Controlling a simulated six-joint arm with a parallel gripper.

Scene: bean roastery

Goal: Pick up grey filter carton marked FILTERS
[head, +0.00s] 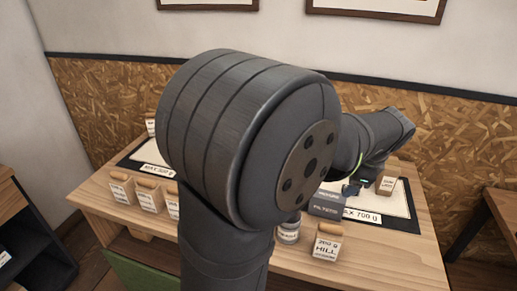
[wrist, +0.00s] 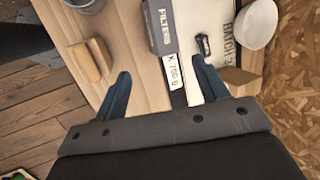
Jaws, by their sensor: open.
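The grey filter carton (wrist: 159,25), with FILTERS in pale letters on its side, is at the top middle of the wrist view. In the head view the carton (head: 325,205) is partly hidden behind my arm, beside the right-hand white mat. My gripper (wrist: 161,81) is open and empty, its two blue fingers spread apart. The carton appears beyond the fingertips, above the gap between them in the wrist view. No contact shows. In the head view my arm hides most of the gripper.
A HILL bag (head: 326,246) and a tin (head: 289,233) stand nearby. More bags (head: 122,190) stand left.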

